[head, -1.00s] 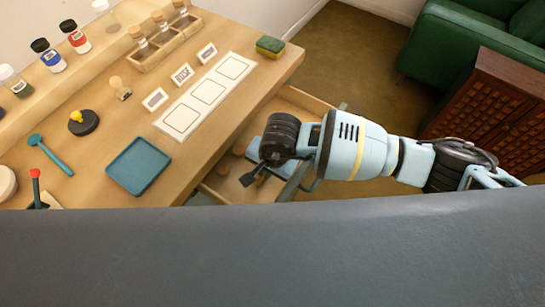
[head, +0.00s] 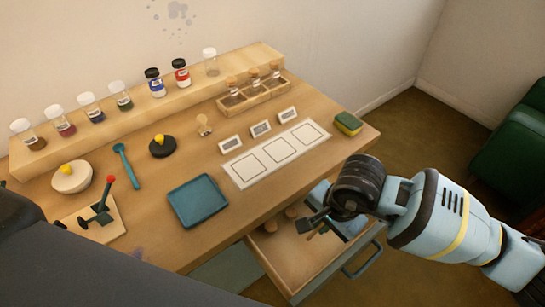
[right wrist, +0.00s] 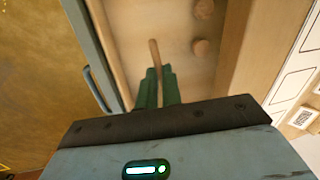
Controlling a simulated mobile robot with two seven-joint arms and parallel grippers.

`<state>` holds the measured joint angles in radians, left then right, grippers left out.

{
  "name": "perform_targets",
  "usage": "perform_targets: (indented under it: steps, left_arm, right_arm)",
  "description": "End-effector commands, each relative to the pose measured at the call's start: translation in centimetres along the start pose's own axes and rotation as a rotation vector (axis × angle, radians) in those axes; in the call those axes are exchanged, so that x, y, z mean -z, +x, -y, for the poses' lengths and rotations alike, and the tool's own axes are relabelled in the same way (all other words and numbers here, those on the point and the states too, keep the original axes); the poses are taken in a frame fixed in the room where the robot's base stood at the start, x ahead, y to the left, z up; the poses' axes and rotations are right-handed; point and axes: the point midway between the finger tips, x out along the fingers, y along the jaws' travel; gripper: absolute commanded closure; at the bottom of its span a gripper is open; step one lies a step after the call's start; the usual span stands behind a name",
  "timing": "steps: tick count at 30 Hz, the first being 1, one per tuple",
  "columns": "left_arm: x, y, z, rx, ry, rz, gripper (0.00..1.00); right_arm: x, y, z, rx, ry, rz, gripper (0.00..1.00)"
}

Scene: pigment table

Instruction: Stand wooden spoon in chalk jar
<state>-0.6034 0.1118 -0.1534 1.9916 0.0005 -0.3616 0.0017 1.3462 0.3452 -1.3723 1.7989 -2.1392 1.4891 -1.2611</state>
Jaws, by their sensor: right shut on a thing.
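My right gripper (head: 318,224) is low at the open drawer in the head view. In the right wrist view its green fingers (right wrist: 158,90) are shut on a thin wooden stick, which I take as the wooden spoon (right wrist: 154,52); its far end sticks out past the fingertips over the drawer floor. I cannot see its bowl. A clear jar with a pale cap (head: 210,62) stands at the right of the jar row on the raised shelf and may be the chalk jar; its label is not readable. My left gripper is not in view.
The open drawer (head: 283,268) holds round corks (right wrist: 201,48). On the table are a blue tray (head: 198,201), a white card strip (head: 275,153), a sponge (head: 348,123) and a vial rack (head: 254,98). More pigment jars (head: 90,107) line the shelf.

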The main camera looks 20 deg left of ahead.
Motion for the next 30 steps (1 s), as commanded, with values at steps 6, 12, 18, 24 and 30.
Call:
perform_targets:
  steps: [6, 12, 18, 24, 30]
  left_arm:
    - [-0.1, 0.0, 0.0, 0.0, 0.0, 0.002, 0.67]
    - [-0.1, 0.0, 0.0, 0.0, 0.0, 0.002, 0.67]
    - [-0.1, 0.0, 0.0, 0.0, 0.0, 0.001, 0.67]
    - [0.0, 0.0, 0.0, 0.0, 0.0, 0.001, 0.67]
    - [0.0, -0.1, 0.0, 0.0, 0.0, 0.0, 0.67]
  right_arm:
    - [3.3, -3.1, -5.3, -0.006, -0.109, 0.039, 1.0]
    - [5.6, -7.7, -11.6, -0.002, -0.282, 0.075, 1.0]
    - [6.2, -11.3, -16.1, 0.001, -0.427, 0.089, 1.0]
    - [6.2, -12.8, -17.9, 0.001, -0.494, 0.094, 1.0]
    - [6.2, -12.9, -18.0, 0.002, -0.501, 0.095, 1.0]
